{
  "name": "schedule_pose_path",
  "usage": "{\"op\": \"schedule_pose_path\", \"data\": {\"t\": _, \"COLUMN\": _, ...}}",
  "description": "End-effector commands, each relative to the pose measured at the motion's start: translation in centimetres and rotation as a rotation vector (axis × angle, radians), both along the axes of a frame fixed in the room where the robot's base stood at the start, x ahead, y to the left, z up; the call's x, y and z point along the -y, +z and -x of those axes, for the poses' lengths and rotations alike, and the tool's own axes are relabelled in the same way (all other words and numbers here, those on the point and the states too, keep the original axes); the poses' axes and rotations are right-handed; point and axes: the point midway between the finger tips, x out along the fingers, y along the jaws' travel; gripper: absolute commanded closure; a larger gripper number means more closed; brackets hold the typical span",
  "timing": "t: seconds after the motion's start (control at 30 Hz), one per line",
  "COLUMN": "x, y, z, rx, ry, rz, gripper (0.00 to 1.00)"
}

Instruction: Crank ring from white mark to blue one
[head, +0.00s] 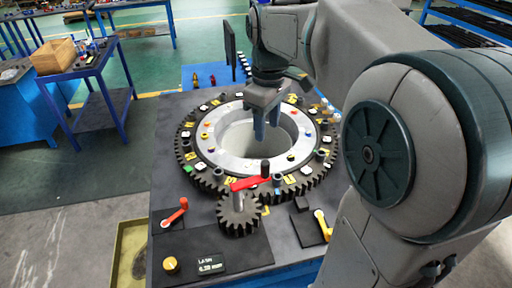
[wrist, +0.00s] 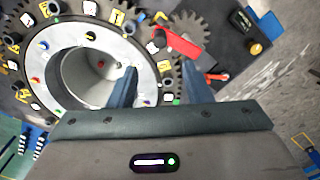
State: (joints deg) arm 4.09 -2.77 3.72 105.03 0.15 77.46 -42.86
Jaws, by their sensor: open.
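The large dark toothed ring (head: 318,182) lies flat on the stand, around a pale inner ring (head: 222,158) with coloured dots. White, yellow and green marks sit on the toothed ring; I cannot tell which white or blue mark is meant. A small gear (head: 238,217) meshes at its front. It carries a red crank arm (head: 250,183) with an upright black handle (head: 265,168). My gripper (head: 267,135) is open and empty above the ring, behind the handle. In the wrist view, the red crank (wrist: 182,46) lies beyond my gripper's fingertips (wrist: 160,72), apart from them.
A red lever (head: 175,214) stands left of the small gear and a yellow lever (head: 322,224) right of it. A yellow knob (head: 170,264) and a small display (head: 210,263) sit at the front. A blue table (head: 80,62) stands far left.

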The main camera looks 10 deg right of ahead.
Motion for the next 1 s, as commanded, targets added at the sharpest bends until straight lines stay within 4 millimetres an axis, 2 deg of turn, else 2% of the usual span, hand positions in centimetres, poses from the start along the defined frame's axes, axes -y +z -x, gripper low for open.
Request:
{"op": "schedule_pose_path", "data": {"t": 0.17, "x": 0.0, "y": -1.3, "z": -0.2, "rx": -0.011, "ry": 0.017, "rz": -0.001, "gripper": 0.55}}
{"op": "schedule_pose_path", "data": {"t": 0.6, "x": -0.1, "y": -10.2, "z": -0.1, "rx": -0.011, "ry": 0.015, "rz": 0.000, "gripper": 0.55}}
{"op": "schedule_pose_path", "data": {"t": 0.7, "x": -0.1, "y": -11.7, "z": -0.1, "rx": -0.009, "ry": 0.015, "rz": -0.001, "gripper": 0.55}}
{"op": "schedule_pose_path", "data": {"t": 0.83, "x": -0.1, "y": -13.0, "z": -0.2, "rx": -0.008, "ry": 0.015, "rz": -0.001, "gripper": 0.55}}
{"op": "schedule_pose_path", "data": {"t": 1.0, "x": -0.1, "y": -13.7, "z": -0.2, "rx": -0.005, "ry": 0.015, "rz": -0.001, "gripper": 0.55}}
